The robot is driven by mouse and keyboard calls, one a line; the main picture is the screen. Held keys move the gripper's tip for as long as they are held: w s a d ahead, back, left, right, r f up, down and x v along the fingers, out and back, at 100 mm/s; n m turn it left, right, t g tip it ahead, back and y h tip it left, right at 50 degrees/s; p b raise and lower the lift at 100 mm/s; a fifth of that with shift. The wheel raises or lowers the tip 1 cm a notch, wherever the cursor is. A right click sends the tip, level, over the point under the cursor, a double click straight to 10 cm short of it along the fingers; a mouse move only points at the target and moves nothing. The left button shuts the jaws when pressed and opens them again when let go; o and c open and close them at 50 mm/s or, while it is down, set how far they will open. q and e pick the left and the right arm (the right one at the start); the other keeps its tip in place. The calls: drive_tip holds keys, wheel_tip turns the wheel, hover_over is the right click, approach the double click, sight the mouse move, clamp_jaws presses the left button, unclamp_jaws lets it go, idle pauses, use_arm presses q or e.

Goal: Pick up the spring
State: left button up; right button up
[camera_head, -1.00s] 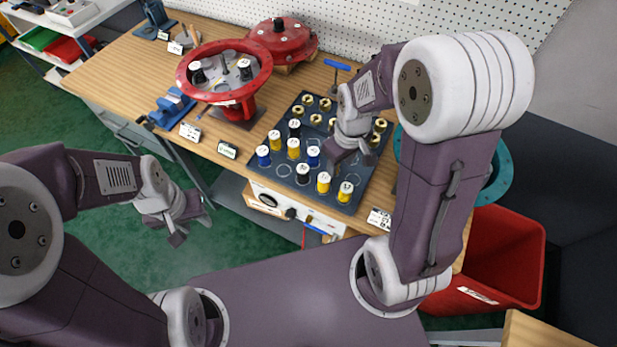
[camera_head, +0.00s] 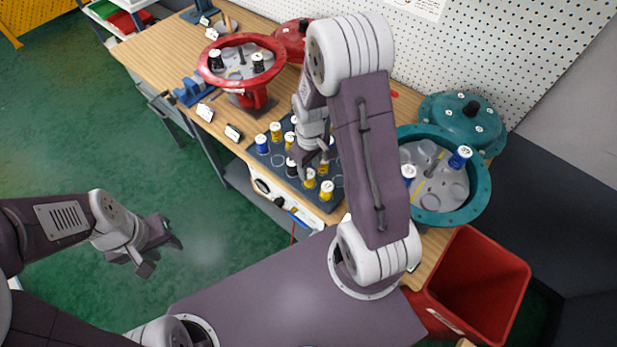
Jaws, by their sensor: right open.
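White-capped springs stand on a dark tray (camera_head: 336,205) on the bench: a blue spring (camera_head: 261,145), a black spring (camera_head: 291,168), and several yellow ones, including a front yellow spring (camera_head: 326,190). My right gripper (camera_head: 310,172) is open above the tray's middle, close by the black spring and a yellow spring (camera_head: 309,179). I cannot tell whether it touches either. My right arm hides the tray's back and right. My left gripper (camera_head: 164,256) is open and empty over the green floor, away from the bench.
A red housing (camera_head: 216,77) with black springs stands left on the bench. A teal housing (camera_head: 478,197) with blue springs stands right, its teal cover (camera_head: 452,108) behind. A red bin (camera_head: 500,285) is at the right front. A pegboard wall closes the back.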

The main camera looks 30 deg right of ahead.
sight(309, 173)
drive_tip(key=shift+a+f, duration=0.1)
drive_tip(key=shift+f, duration=2.65)
clamp_jaws()
